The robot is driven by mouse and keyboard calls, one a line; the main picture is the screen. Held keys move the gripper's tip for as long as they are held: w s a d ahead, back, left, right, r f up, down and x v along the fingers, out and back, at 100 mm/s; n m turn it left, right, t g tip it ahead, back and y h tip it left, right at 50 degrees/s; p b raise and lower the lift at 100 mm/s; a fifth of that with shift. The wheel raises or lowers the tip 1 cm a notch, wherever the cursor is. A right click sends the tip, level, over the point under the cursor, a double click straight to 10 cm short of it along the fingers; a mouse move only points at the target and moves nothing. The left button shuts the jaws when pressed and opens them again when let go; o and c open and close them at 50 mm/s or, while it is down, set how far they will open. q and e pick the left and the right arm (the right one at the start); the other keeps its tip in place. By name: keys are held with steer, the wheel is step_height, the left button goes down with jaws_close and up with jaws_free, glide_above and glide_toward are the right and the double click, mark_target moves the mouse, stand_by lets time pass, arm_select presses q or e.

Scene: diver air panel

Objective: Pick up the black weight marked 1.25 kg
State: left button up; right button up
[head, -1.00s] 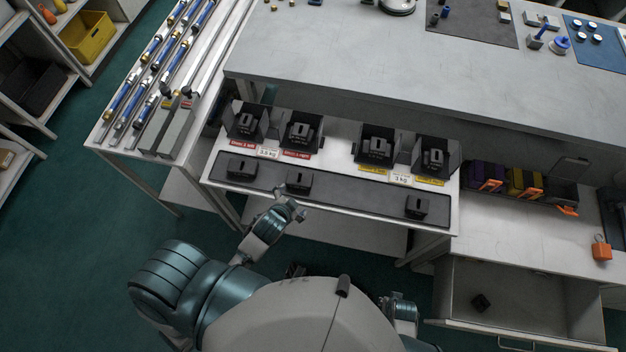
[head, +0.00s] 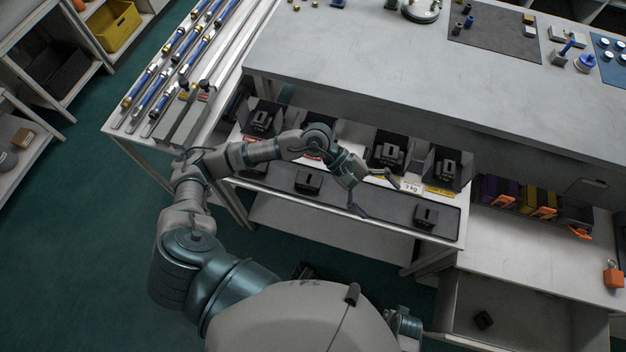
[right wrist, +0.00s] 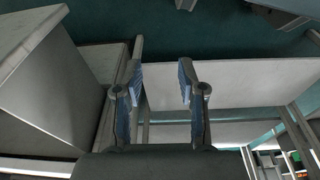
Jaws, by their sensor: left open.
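Three black block weights with handles lie along the dark strip of the low shelf: a left weight (head: 256,169) partly behind my left arm, a middle weight (head: 308,181), and a right weight (head: 426,216). I cannot read their markings, so I cannot tell which is 1.25 kg. More black weights sit in holders behind them, such as one holder (head: 390,152). My left gripper (head: 376,194) is open and empty above the strip, between the middle and right weights. My right gripper (right wrist: 160,73) is open and empty in the right wrist view.
A grey worktop (head: 420,75) stands above and behind the shelf. A rack of blue cylinders (head: 175,60) is at the left. An open drawer (head: 525,310) with a small dark block (head: 484,320) is at the lower right. An orange padlock (head: 613,277) lies at the right.

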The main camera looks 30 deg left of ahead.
arm_select(q)
steer(key=w+a+f+m+t+y, duration=0.1)
steer(key=w+a+f+m+y, duration=0.1)
steer(key=a+y, duration=0.3)
steer(key=w+a+f+m+y, duration=0.2)
steer(key=a+f+m+y, duration=0.1)
steer(key=a, duration=0.4)
steer(key=m+y, duration=0.1)
steer(key=y, duration=0.4)
glide_above(309, 178)
steer(key=shift+t, duration=0.3)
steer(key=f, duration=1)
steer(key=shift+w+b, duration=0.3)
steer(key=shift+b, duration=0.1)
steer(key=shift+s+f, duration=0.1)
steer(key=shift+f, duration=0.75)
steer(key=f, duration=0.3)
steer(key=shift+s+f, duration=0.3)
steer(key=shift+f, duration=0.45)
steer(key=shift+c, duration=1.2)
steer(key=c, duration=1.2)
steer(key=shift+w+r, duration=0.1)
steer(key=shift+r, duration=0.05)
steer(key=shift+c, duration=0.5)
arm_select(e)
steer(key=r, duration=0.3)
steer(key=shift+d, duration=0.3)
